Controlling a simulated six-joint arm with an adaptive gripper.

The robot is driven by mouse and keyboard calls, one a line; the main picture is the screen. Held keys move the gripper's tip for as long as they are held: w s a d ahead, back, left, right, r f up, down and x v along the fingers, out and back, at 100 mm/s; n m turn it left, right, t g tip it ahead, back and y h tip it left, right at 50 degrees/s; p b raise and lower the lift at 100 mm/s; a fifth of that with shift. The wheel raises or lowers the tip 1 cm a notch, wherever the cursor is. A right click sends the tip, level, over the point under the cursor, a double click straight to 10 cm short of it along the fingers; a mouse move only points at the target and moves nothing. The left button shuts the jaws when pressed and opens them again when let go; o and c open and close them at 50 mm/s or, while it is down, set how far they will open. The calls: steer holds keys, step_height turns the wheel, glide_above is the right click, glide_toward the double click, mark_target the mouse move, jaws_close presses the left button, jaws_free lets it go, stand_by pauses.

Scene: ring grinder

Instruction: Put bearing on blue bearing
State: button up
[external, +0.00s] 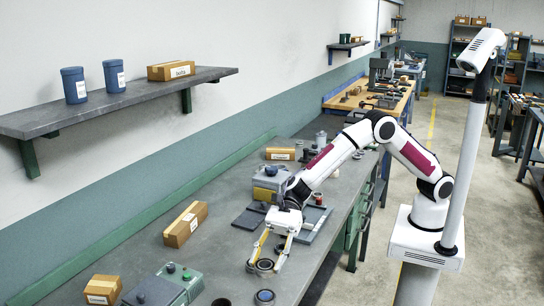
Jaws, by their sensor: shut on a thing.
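My gripper (266,265) reaches down to the grey workbench in the lower middle of the external view. Its two yellow-and-white fingers are shut on a dark ring-shaped bearing (265,264), low over the bench top. I cannot tell whether the bearing touches the bench. The blue bearing (264,297), a dark ring with a blue centre, lies on the bench nearer the camera, below the gripper in the picture and apart from it.
A green-and-grey box with buttons (178,284) stands left of the blue bearing. A small dark part (221,302) lies between them. Cardboard boxes (185,224) sit toward the wall. A grey machine (271,184) stands behind the gripper. The bench's right edge is close.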

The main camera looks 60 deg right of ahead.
glide_above(267, 292)
steer(key=shift+f, duration=2.6)
steer(key=shift+f, duration=0.1)
steer(key=shift+f, duration=1.8)
steer(key=shift+f, duration=0.15)
steer(key=o, duration=1.3)
steer(key=shift+d+r, duration=0.4)
steer(key=shift+d, duration=0.15)
steer(key=v, duration=1)
steer(key=shift+d+r, duration=0.1)
steer(key=shift+d, duration=0.3)
